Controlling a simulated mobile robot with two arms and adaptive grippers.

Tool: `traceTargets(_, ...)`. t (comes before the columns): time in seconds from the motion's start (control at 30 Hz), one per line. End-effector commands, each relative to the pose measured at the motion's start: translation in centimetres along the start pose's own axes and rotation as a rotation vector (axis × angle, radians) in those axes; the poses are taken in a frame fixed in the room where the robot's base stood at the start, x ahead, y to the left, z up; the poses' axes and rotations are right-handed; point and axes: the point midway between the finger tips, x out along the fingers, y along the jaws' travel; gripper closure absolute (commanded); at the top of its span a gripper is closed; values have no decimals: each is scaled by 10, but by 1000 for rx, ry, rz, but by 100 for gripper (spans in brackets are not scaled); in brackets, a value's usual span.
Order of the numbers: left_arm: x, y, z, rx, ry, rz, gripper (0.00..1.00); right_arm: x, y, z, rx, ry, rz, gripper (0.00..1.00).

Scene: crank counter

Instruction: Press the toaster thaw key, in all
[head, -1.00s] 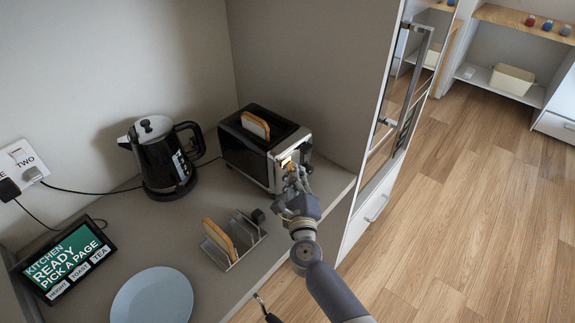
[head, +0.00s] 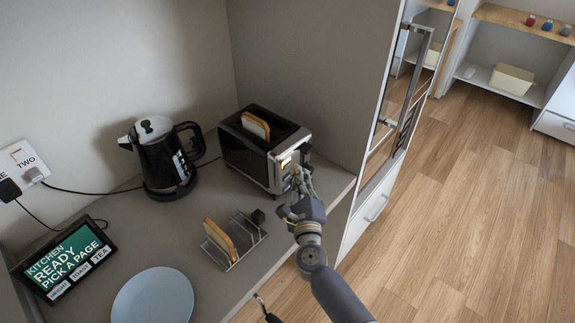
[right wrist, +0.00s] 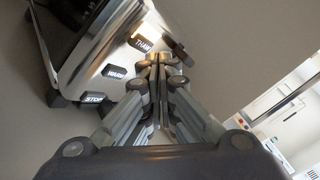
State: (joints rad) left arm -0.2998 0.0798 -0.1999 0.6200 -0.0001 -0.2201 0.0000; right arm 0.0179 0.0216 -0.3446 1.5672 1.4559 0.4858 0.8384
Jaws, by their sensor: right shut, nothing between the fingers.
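The black and steel toaster (head: 240,150) stands at the back right of the counter with a slice of bread in its slot. In the right wrist view its steel front (right wrist: 100,70) carries the dark keys THAW (right wrist: 142,42), WARM (right wrist: 115,71) and STOP (right wrist: 94,98). My right gripper (head: 297,172) is shut and empty in front of the toaster's key side. In the right wrist view its fingertips (right wrist: 158,60) are close beside the THAW key, just below and right of it. I cannot tell whether they touch it. My left gripper is not in view.
A black kettle (head: 160,160) stands left of the toaster. A toast rack (head: 245,233) with bread is in front, with a light blue plate (head: 153,297) and a tablet (head: 63,260) further left. A tall cabinet (head: 375,185) borders the counter on the right.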

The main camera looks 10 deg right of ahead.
Motion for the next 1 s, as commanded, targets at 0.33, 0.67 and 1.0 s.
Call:
traceTargets(0.33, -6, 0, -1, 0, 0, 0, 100, -21, -15, -16, -2, 1, 1, 100)
traceTargets(0.67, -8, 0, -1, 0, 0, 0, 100, -35, -25, -25, -1, 0, 0, 100)
traceTargets(1.0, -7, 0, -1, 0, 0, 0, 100, -35, -25, -25, 0, 0, 0, 100)
